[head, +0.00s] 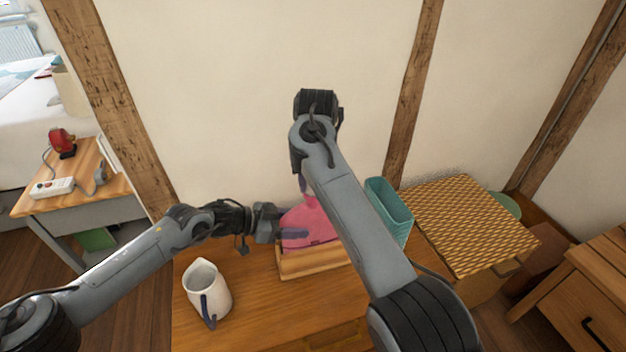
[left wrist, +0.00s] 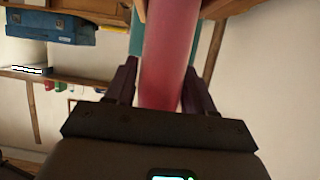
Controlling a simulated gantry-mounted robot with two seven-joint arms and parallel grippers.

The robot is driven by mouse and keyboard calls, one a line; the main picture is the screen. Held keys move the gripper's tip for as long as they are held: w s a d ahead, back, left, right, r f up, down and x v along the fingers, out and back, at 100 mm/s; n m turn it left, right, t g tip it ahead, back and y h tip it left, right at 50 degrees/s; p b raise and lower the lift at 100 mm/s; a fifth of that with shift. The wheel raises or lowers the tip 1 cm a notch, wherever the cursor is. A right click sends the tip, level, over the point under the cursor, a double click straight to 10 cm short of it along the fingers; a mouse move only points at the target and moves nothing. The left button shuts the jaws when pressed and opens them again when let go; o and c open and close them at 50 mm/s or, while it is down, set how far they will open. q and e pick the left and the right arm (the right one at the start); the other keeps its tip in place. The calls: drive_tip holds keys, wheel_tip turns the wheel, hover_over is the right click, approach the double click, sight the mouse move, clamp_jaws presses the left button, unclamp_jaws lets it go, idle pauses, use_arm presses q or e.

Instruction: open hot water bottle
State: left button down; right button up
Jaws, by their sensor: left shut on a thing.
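The pink hot water bottle (head: 308,226) stands upright in a shallow wooden holder (head: 312,263) on the wooden table, against the wall. My left gripper (head: 293,233) comes from the left and is shut on the bottle's body. In the left wrist view the bottle (left wrist: 168,55) runs between the two fingers of my left gripper (left wrist: 160,88). My right arm crosses in front of the bottle's right side and rises above it.
A white jug (head: 205,288) with a dark handle stands at the front left of the table (head: 262,315). A teal basket (head: 391,208) stands right of the bottle, beside a yellow patterned box (head: 470,222). The table between jug and holder is clear.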

drive_tip(key=n, duration=0.6)
drive_tip(key=shift+d+n+g+y, duration=0.1)
drive_tip(key=shift+n+g+y, duration=0.2)
drive_tip(key=shift+n+y, duration=0.1)
drive_tip(key=n, duration=0.6)
drive_tip(key=shift+w+g+y, duration=0.1)
drive_tip(key=shift+g+y, duration=0.2)
drive_tip(key=shift+g, duration=0.1)
